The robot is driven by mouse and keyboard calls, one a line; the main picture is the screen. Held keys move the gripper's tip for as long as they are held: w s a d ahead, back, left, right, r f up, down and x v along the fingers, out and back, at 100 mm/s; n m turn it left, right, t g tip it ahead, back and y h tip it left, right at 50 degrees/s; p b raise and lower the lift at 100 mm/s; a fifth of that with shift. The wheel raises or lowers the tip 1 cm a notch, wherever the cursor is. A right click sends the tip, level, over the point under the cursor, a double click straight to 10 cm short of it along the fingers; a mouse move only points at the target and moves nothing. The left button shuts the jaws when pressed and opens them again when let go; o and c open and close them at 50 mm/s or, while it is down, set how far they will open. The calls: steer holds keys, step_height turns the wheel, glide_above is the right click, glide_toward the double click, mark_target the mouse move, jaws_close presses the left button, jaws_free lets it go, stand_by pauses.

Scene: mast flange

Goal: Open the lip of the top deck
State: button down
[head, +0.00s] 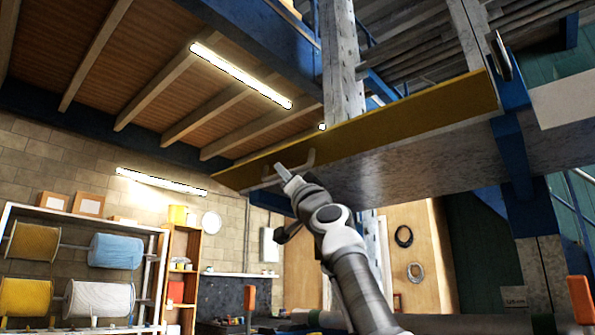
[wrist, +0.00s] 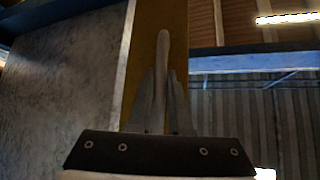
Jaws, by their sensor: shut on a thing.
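The lip (head: 400,122) is a long yellow panel along the edge of the raised deck, with a grey sheet (head: 420,165) below and behind it. A pale bar handle (head: 311,158) stands out from the lip near its left end. My gripper (head: 280,168) reaches up from below and is shut on this handle. In the wrist view the handle (wrist: 163,45) runs up from between the two fingers of my gripper (wrist: 164,80), with the yellow lip (wrist: 143,60) behind it. The fingers hide the handle's lower part there.
A blue post bracket (head: 513,130) stands at the lip's right end, and a grey mast (head: 341,60) rises behind the lip. A shelf with spools (head: 117,250) is at the lower left. The air left of my arm looks free.

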steer(key=shift+w+f+n+g+y, duration=0.25)
steer(key=shift+f+n+g+y, duration=0.25)
steer(key=shift+n+y, duration=0.4)
steer(key=shift+d+n+g+y, duration=0.1)
steer(key=shift+n+g+y, duration=0.35)
steer(key=shift+n, duration=0.25)
steer(key=c, duration=0.9)
jaws_free()
steer(key=shift+o, duration=0.2)
steer(key=shift+t, duration=0.25)
